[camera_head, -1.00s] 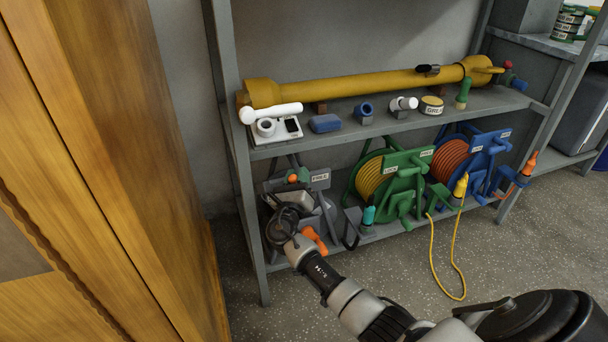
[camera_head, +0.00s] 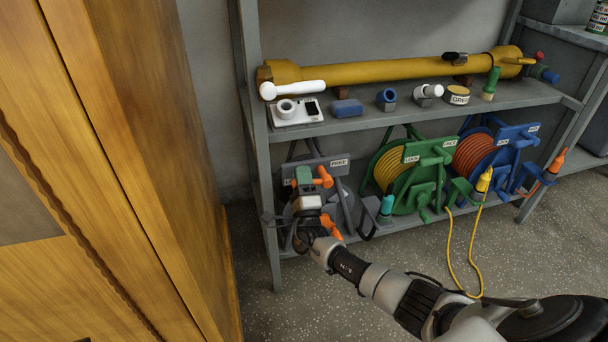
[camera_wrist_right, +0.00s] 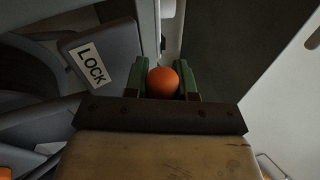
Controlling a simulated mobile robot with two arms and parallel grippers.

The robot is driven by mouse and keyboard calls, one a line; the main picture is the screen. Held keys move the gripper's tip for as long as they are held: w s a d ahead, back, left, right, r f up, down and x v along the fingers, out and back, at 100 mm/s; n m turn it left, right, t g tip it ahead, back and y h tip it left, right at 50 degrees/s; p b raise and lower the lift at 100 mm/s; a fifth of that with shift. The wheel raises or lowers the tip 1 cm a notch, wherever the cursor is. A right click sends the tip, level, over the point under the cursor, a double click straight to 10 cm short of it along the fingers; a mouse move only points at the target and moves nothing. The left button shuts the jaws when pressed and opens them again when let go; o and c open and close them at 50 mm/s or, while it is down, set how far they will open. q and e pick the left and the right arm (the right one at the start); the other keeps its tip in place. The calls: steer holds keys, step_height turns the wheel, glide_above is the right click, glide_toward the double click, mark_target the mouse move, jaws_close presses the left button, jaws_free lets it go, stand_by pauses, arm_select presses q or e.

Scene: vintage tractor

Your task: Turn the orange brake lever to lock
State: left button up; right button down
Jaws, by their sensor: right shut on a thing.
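The orange brake lever (camera_head: 325,177) is on the grey hose reel (camera_head: 346,208) at the left of the lower shelf. Its round orange knob (camera_wrist_right: 162,82) sits between the green fingers of my right gripper (camera_wrist_right: 162,80) in the wrist view. My right gripper (camera_head: 303,176) is shut on the knob, reaching up from below. A LOCK label (camera_wrist_right: 91,66) is left of the fingers in the wrist view. A FREE label (camera_head: 339,162) is at the reel's upper right in the head view. My gripper and wrist hide part of the reel. My left gripper is out of view.
A green reel (camera_head: 425,152) and a blue reel (camera_head: 519,133) stand to the right on the same shelf. The upper shelf holds a yellow shaft (camera_head: 390,71) and small parts. A wooden cabinet (camera_head: 150,150) is close on the left.

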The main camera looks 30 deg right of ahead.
steer(key=n+y, duration=0.1)
steer(key=f+n+t+y, duration=0.1)
steer(key=n, duration=0.1)
steer(key=shift+a+f+n, duration=0.1)
steer(key=shift+a+n, duration=0.05)
steer(key=shift+n, duration=0.15)
steer(key=c, duration=0.9)
jaws_free()
steer(key=p+v, duration=0.1)
steer(key=v, duration=0.9)
steer(key=shift+s+f, duration=0.15)
steer(key=shift+s, duration=0.25)
